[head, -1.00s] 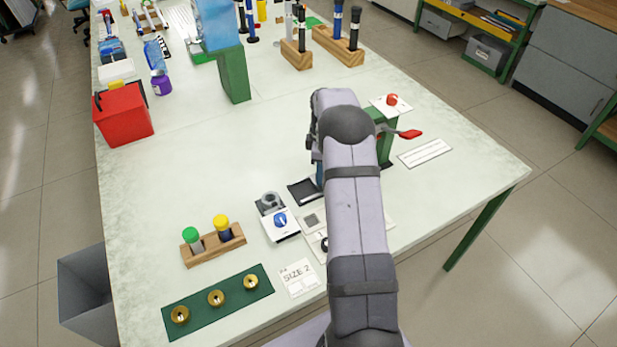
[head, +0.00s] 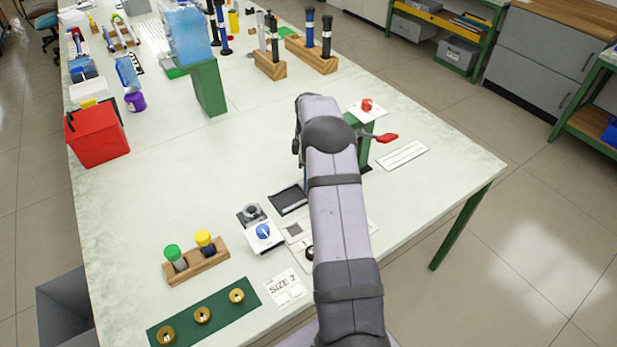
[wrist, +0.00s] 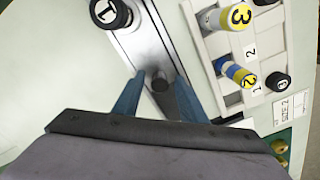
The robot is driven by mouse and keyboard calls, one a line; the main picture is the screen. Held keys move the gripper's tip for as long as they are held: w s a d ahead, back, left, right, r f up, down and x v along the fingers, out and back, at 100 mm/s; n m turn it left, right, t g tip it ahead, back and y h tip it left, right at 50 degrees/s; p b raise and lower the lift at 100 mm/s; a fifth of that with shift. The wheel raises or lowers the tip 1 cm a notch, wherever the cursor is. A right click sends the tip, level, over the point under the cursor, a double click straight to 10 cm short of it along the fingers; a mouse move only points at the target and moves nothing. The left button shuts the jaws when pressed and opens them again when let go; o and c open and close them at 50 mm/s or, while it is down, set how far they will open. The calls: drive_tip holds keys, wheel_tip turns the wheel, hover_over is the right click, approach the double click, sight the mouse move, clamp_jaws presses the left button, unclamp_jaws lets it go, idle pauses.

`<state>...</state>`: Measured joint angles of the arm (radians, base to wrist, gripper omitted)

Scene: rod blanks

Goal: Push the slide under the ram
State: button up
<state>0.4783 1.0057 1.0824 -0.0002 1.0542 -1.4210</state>
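In the wrist view a metal slide track (wrist: 140,45) runs from the top edge down between my fingers. My gripper (wrist: 157,98) is open, with one blue finger on each side of a short dark peg (wrist: 160,82) on the track. Gaps show between the fingers and the peg. A black rod end marked 1 (wrist: 110,12) stands at the track's far end in this view. In the head view the green press (head: 366,148), with a red lever (head: 384,138), is partly behind my arm. My fingertips and most of the slide are hidden there; the ram cannot be made out.
A rack with numbered rods (wrist: 228,18) stands right of the track in the wrist view. In the head view a dial device (head: 263,236), a black tray (head: 289,199), a wooden block with capped tubes (head: 196,262) and a SIZE 2 card (head: 286,288) lie left of my arm.

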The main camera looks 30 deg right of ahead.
drive_tip(key=shift+r+b, duration=0.8)
drive_tip(key=shift+r, duration=2.7)
